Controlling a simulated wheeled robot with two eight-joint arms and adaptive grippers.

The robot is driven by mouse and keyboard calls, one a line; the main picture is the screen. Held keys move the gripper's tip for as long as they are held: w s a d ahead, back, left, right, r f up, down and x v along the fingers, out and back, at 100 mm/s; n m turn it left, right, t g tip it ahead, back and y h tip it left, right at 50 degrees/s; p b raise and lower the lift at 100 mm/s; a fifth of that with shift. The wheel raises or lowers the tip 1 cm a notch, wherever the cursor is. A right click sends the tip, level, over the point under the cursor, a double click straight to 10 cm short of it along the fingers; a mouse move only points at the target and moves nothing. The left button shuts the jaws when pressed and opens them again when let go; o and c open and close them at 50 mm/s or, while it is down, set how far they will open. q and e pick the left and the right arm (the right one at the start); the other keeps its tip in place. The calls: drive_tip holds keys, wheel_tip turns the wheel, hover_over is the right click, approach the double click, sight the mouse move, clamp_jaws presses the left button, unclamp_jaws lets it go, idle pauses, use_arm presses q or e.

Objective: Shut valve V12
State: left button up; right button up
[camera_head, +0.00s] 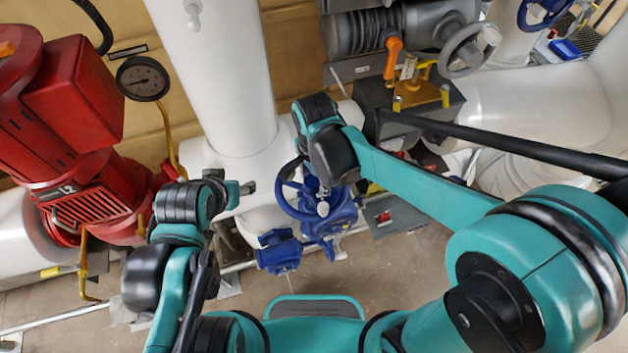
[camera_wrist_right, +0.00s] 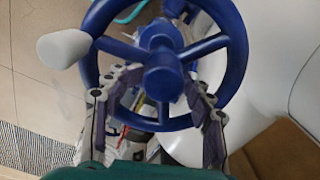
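A blue valve handwheel (camera_head: 290,207) with a pale knob stands near the middle of the head view, above a blue valve body (camera_head: 278,255). In the right wrist view the handwheel (camera_wrist_right: 237,45) fills the upper middle, with its white knob (camera_wrist_right: 63,48) at the left. No V12 label is readable. My right gripper (camera_wrist_right: 162,92) is open, its fingers spread to either side of the hub at the near part of the wheel. Contact cannot be told. In the head view the right arm partly hides it. My left gripper (camera_head: 245,188) is left of the wheel; its finger opening is unclear.
A red machine (camera_head: 75,110) and a pressure gauge (camera_head: 143,79) stand at the left. A thick white pipe (camera_head: 215,70) rises behind the valve. A grey handwheel (camera_head: 468,50) and an orange lever (camera_head: 393,58) are at the upper right. Bare floor (camera_head: 400,265) shows below the valve.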

drive_tip(key=shift+s+a, duration=0.25)
drive_tip(key=shift+a, duration=0.3)
drive_tip(key=shift+w+d+r+p, duration=0.1)
drive_tip(key=shift+d+r+p, duration=0.15)
drive_tip(key=shift+r+p, duration=0.2)
use_arm(q)
drive_tip(key=r+p, duration=0.2)
drive_tip(key=r, duration=0.1)
drive_tip(key=r+p, duration=0.2)
drive_tip(key=shift+a, duration=0.3)
use_arm(e)
wheel_tip(320, 180, up, 6)
drive_tip(key=shift+f, duration=0.15)
use_arm(q)
wheel_tip(320, 180, up, 4)
drive_tip(key=p, duration=0.4)
drive_tip(key=shift+r+p, duration=0.25)
drive_tip(key=shift+p, duration=0.15)
use_arm(e)
wheel_tip(320, 180, up, 6)
